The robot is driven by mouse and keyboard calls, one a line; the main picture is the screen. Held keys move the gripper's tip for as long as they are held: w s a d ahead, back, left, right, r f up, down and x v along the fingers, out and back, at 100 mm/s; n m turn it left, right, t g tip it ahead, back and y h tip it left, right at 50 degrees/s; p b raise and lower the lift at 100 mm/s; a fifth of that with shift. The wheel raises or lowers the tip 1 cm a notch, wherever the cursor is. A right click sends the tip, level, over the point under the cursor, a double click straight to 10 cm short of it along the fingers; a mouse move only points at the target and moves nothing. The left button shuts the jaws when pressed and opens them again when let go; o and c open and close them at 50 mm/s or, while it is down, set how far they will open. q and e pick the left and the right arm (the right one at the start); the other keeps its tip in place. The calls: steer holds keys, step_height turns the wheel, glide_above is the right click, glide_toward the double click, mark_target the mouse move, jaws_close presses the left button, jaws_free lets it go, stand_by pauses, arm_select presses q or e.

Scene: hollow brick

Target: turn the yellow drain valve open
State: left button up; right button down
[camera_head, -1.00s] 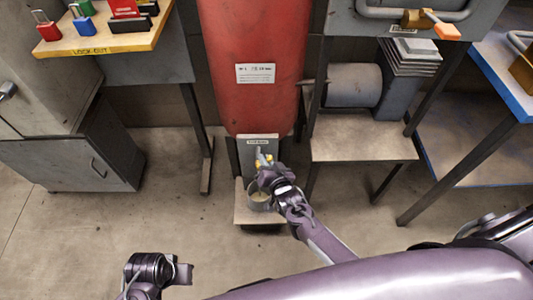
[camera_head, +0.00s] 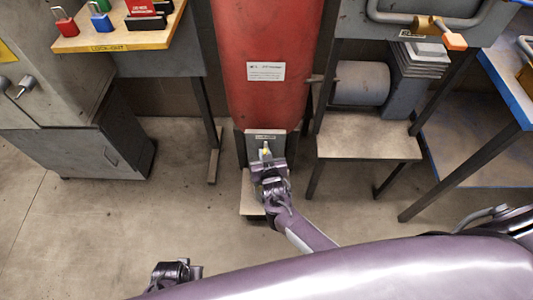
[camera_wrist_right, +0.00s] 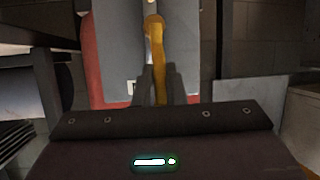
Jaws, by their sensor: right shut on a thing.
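The yellow drain valve (camera_head: 265,152) sits on a grey plate (camera_head: 278,143) below the red tank (camera_head: 268,60). In the right wrist view its yellow handle (camera_wrist_right: 156,45) runs down between my two fingers. My right gripper (camera_wrist_right: 159,85) is shut on this handle; in the head view the gripper (camera_head: 267,163) hides most of the valve. My left gripper (camera_head: 196,271) is at the bottom of the head view, far from the valve, and its jaws are not clear.
A small table (camera_head: 368,147) with a grey motor (camera_head: 360,83) stands right of the tank. A blue-edged bench (camera_head: 503,85) is at far right. Open floor lies in front.

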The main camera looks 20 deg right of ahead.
steer(key=shift+a, duration=0.1)
stand_by(0.3)
steer(key=c, duration=1.5)
jaws_free()
